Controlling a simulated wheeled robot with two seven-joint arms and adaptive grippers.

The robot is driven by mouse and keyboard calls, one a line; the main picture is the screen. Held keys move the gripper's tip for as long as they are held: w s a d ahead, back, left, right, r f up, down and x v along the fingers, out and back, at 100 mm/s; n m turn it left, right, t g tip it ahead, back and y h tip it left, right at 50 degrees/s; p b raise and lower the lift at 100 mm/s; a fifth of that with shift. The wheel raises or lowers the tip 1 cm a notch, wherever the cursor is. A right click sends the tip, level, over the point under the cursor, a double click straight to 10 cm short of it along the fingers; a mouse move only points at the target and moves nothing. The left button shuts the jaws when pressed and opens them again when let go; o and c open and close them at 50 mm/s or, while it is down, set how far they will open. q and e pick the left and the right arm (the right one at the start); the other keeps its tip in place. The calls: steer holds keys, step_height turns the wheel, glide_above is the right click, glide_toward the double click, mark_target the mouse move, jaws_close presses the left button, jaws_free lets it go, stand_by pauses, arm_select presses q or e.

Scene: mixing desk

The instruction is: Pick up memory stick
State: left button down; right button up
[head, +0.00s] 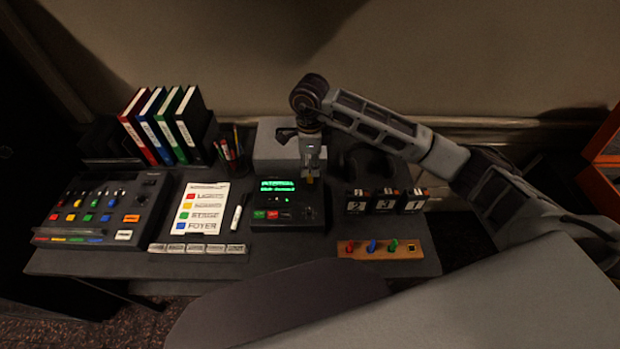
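A wooden holder (380,247) lies at the front right of the desk. A red memory stick (349,247), a blue memory stick (372,246) and a green memory stick (393,246) stand in it. At its right end is a dark square slot with a yellow edge, and no stick shows there. My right gripper (310,174) points down above the desk, behind and above the holder, near the device with the green screen. A small yellow piece, seemingly a yellow memory stick (310,180), shows between its fingertips. My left gripper is not in view.
A device with a lit green screen (287,204) stands just below-left of my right gripper. Numbered black blocks (384,201) stand to the right. A grey box (275,150) is behind. A label card (201,208), marker (236,218), button console (105,209) and binders (165,125) fill the left.

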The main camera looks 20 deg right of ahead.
mark_target(310, 174)
steer(key=shift+f, duration=0.5)
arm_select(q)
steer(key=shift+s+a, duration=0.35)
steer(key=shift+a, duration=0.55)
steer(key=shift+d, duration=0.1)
arm_select(e)
steer(key=shift+f, duration=0.1)
